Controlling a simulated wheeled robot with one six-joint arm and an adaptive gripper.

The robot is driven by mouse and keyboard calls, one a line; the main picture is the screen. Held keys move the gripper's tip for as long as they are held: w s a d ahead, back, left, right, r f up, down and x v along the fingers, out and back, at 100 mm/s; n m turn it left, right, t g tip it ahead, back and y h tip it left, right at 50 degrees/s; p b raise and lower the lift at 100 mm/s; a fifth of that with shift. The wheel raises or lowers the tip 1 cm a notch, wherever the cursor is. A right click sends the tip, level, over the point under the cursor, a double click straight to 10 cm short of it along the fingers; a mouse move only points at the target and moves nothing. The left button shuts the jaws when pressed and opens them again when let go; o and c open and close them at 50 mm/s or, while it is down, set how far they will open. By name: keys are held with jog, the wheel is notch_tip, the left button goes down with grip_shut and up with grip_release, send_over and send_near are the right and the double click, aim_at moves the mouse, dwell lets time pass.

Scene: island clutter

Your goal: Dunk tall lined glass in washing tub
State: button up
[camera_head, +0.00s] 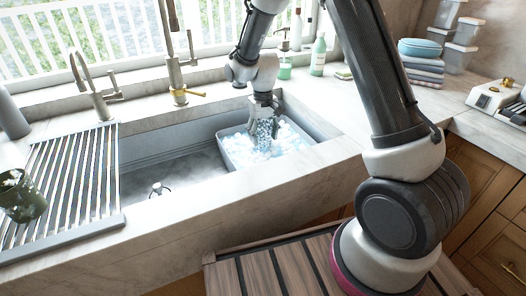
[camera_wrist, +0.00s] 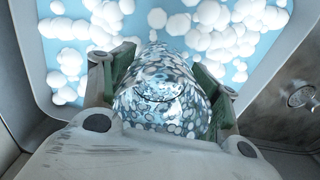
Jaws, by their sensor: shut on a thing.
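The tall lined glass (camera_wrist: 160,92) is clear and reflective, and it sits between the fingers of my gripper (camera_wrist: 163,85) in the wrist view. My gripper (camera_head: 265,112) is shut on it and points down into the washing tub. In the head view the glass (camera_head: 265,131) is partly hidden by the gripper and suds, and its lower end is at the foam. The washing tub (camera_head: 231,153) is a pale grey-blue basin in the right part of the sink, full of blue water with white foam balls. Its wall (camera_wrist: 38,88) also shows in the wrist view.
The sink (camera_head: 150,150) has free room left of the tub, with a drain (camera_head: 158,189). A drying rack (camera_head: 70,180) holds a dark green glass (camera_head: 20,196) at left. Taps (camera_head: 176,70) stand behind. Bottles (camera_head: 318,55) and folded towels (camera_head: 421,65) are at back right.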

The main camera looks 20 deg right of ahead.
notch_tip(320, 180, up, 8)
dwell(0.7)
jog(key=shift+w, duration=0.1)
dwell(3.4)
